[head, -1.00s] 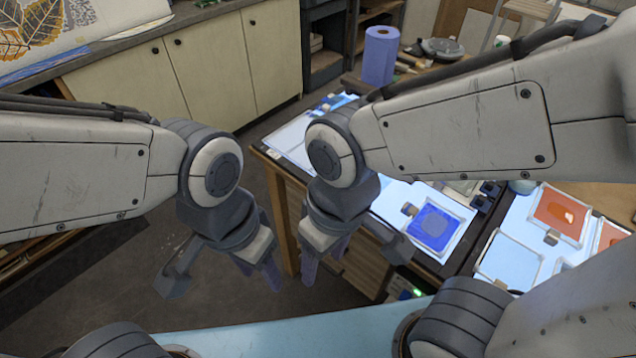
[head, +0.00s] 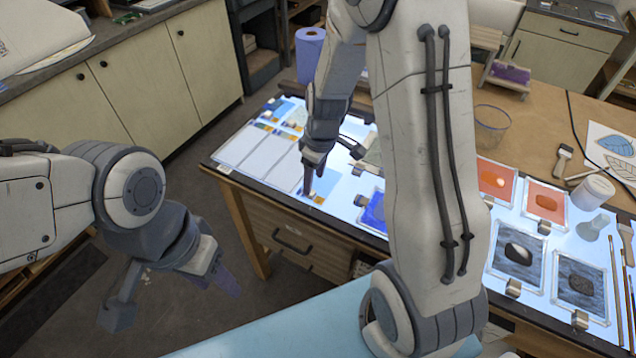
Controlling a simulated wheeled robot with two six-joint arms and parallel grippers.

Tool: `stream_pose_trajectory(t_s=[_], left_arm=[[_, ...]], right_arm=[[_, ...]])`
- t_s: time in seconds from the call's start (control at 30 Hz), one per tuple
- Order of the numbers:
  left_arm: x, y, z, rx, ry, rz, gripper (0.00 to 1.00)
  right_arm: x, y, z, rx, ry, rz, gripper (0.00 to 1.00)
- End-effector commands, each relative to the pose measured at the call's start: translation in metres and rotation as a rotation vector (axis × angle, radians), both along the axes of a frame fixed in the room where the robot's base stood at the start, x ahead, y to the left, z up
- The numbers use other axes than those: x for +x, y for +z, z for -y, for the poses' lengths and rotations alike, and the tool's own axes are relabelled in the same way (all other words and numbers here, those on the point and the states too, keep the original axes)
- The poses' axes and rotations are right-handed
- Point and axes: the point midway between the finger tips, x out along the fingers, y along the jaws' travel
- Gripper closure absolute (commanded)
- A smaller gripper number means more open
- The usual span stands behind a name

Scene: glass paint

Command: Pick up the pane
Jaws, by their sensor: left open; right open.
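Several framed panes lie on the lit table top. A blue pane (head: 374,211) is partly hidden behind my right arm. Two orange-red panes (head: 545,200) lie right of that arm, and two grey panes with dark ovals (head: 582,286) lie in front of them. I cannot tell which pane is meant. My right gripper (head: 313,180) is open and empty, pointing down over the left part of the lit table, left of the blue pane. My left gripper (head: 214,280) is open and empty over the floor, left of the table and away from all panes.
White strips (head: 262,153) lie on the lit table's left part. Small metal blocks sit by the panes. Brushes lie at right.

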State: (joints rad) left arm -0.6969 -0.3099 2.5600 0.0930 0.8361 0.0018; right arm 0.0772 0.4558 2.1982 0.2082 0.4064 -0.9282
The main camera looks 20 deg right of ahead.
Motion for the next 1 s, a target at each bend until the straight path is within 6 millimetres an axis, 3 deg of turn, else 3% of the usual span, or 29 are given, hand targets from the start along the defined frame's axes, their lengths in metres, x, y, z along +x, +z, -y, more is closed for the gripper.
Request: stream_pose_trajectory(t_s=[0.23,0.5,0.83,0.87,1.0], left_arm=[[0.0,0.009,0.0,0.0,-0.001,0.0,0.5],[0.0,0.018,0.0,0.0,-0.003,0.0,0.5],[0.0,0.018,0.0,0.0,-0.003,0.0,0.5],[0.0,0.018,0.0,0.0,-0.003,0.0,0.5],[0.0,0.018,0.0,0.0,-0.003,0.0,0.5]], right_arm=[[0.003,-0.016,-0.002,0.001,-0.001,-0.004,0.38],[0.011,-0.05,-0.004,0.0,-0.001,-0.003,0.38],[0.013,-0.057,-0.004,-0.001,0.0,0.001,0.38],[0.013,-0.057,-0.004,-0.001,0.0,0.001,0.45],[0.013,-0.057,-0.004,-0.001,0.0,0.001,0.99]])
